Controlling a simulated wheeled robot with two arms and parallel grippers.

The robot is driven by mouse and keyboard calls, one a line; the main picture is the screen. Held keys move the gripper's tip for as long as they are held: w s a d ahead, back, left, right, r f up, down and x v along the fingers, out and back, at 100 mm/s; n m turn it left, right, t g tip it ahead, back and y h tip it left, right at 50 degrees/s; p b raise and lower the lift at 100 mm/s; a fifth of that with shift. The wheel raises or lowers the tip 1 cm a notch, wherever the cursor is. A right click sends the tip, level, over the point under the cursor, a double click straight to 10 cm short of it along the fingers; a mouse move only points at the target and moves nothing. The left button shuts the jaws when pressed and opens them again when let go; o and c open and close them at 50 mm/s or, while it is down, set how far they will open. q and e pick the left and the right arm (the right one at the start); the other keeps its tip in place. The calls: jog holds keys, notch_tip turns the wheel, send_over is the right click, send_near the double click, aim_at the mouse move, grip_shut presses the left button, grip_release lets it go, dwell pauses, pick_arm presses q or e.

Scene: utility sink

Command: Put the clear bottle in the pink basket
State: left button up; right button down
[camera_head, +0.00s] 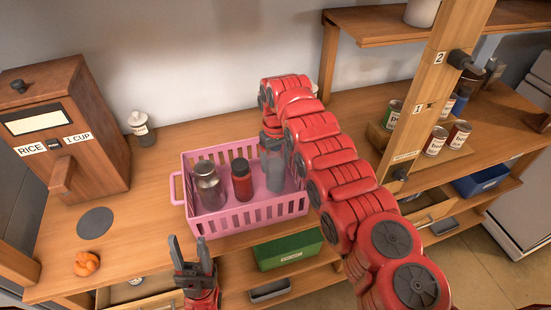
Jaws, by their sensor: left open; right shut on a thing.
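The pink basket (250,215) stands on the wooden counter. It holds a shiny grey bottle (208,187) with a dark lid and a red bottle (241,182) with a black lid. My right gripper (271,152) reaches down over the right part of the basket and is shut on a pale grey, see-through-looking bottle, the clear bottle (275,175). It is about upright inside the basket's outline; I cannot tell whether its base touches the basket floor. My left gripper (191,252) is open and empty, in front of the basket.
A wooden rice dispenser (65,125) stands at the left. An orange knotted item (87,263) and a grey disc (95,223) lie front left. Cans (435,142) sit on the right shelf; a green box (288,249) sits below.

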jog(key=shift+w+f, duration=0.15)
jog(key=shift+f, duration=0.15)
jog(key=shift+f+b, duration=0.2)
jog(key=shift+b, duration=0.15)
grip_release()
jog(key=shift+r, duration=0.1)
